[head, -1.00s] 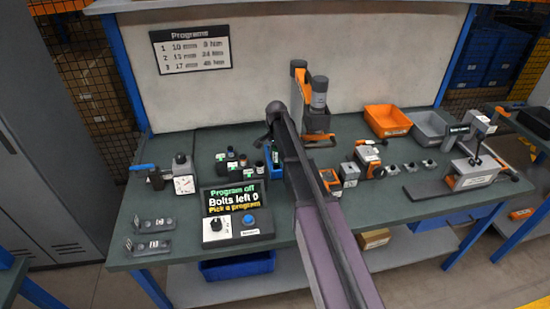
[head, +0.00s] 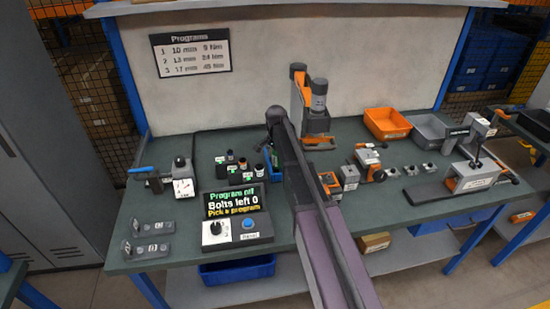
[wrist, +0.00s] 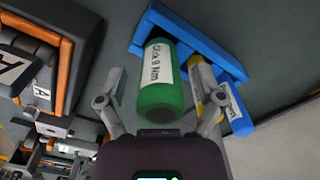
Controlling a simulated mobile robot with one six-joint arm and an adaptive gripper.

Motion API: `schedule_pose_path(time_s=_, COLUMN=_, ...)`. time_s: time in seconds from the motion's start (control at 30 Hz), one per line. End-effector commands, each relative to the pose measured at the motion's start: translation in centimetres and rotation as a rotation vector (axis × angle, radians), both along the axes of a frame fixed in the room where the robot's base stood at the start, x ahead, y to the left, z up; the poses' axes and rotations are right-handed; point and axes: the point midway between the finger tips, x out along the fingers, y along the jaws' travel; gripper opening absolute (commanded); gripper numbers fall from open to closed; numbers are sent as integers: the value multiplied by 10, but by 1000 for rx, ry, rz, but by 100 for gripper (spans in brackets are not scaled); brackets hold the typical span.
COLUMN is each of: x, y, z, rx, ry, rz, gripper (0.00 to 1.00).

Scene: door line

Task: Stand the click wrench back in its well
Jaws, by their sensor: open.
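A green click wrench handle (wrist: 162,90) labelled "Click 9 Nm" shows in the wrist view, its dark end towards me. My gripper (wrist: 155,75) is open, with one finger on each side of the green handle; I cannot tell whether they touch it. The blue toothed rack (wrist: 185,35) is right behind the handle. Whether the wrench's hidden far end sits in a well there cannot be seen. A yellow handle (wrist: 192,92) and a blue handle (wrist: 238,112) are beside it on the right. In the head view my arm hides the gripper and most of the blue rack (head: 274,173).
An orange-edged grey block (wrist: 70,50) is left of the gripper in the wrist view. On the bench are a program panel (head: 236,218), several small dark bottles left of the rack, an orange bin (head: 387,123) and a grey bin (head: 430,128). The bench front left is partly clear.

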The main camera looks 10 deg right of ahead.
Motion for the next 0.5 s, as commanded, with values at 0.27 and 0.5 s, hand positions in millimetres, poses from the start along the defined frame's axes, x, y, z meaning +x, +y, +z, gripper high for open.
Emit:
schedule_pose_path(time_s=0.27, x=0, y=0, z=3, rx=0, ry=0, rz=0, gripper=86)
schedule_pose_path(time_s=0.5, x=0, y=0, z=16, rx=0, ry=0, rz=0, gripper=86)
